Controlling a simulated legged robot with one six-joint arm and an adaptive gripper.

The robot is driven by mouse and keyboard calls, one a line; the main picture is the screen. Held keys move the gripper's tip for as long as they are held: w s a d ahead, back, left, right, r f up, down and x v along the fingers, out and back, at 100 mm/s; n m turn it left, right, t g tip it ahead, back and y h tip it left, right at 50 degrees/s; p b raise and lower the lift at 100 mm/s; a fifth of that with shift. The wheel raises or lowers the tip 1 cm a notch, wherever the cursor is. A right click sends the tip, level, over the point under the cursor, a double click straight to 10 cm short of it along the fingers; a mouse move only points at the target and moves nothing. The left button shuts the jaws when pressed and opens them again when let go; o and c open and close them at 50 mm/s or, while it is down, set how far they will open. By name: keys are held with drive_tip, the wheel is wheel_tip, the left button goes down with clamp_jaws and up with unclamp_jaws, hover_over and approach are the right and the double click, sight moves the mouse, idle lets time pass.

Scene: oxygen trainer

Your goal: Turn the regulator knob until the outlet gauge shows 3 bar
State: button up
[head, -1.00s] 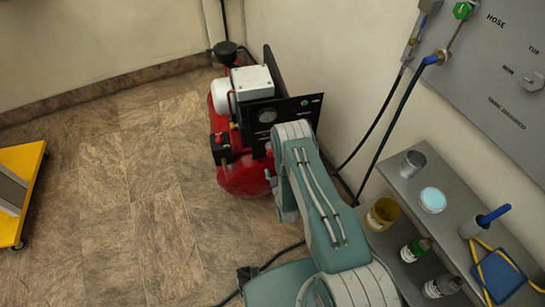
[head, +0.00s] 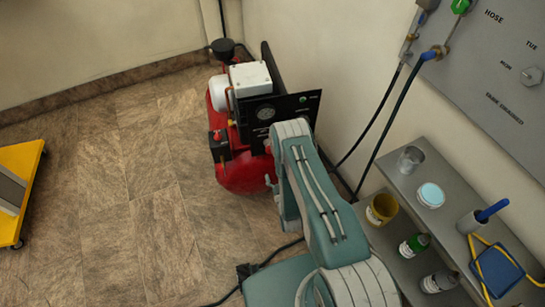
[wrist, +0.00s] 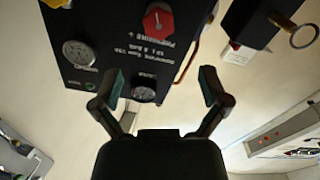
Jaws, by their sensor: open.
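The red regulator knob (wrist: 158,20) is on a black panel (wrist: 115,35) at the top of the wrist view, with a pale mark on its face. One round gauge (wrist: 78,52) sits to its left, and a second gauge (wrist: 143,95) sits lower, between the fingers. Their needles and labels are too small to read, so I cannot tell which is the outlet gauge. My gripper (wrist: 162,82) is open and empty, its fingertips apart from the knob. In the head view the panel (head: 285,108) shows one gauge (head: 265,113); my arm hides the gripper and knob.
The panel is on a red compressor (head: 240,175) near the wall. A shelf (head: 395,185) with cups and bottles stands to the right, close to my arm. Hoses (head: 385,130) hang along the wall. A yellow cart (head: 20,165) is at far left; floor between is clear.

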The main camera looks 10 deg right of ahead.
drive_tip(key=shift+m, duration=0.8)
drive_tip(key=w, duration=1.1)
drive_tip(key=shift+w, duration=0.15)
drive_tip(key=c, duration=1.1)
